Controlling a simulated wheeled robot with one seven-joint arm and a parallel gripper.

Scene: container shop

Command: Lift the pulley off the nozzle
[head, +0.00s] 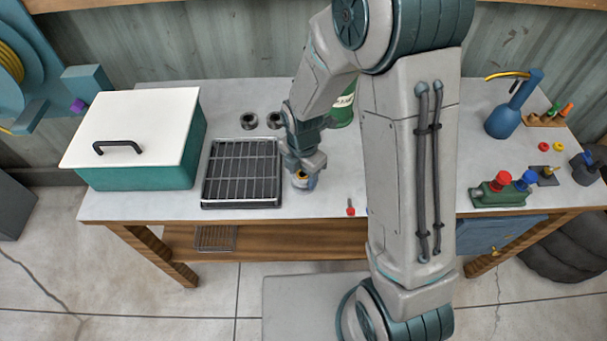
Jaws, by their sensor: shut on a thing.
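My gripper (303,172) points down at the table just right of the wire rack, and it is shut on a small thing.
A black wire rack tray (205,190) lies left of my gripper, with a white-lidded teal box (135,128) beyond. Two dark rings (249,121) sit behind. A small red piece (351,208) lies near the front edge. A blue oil can (505,118) stands right.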

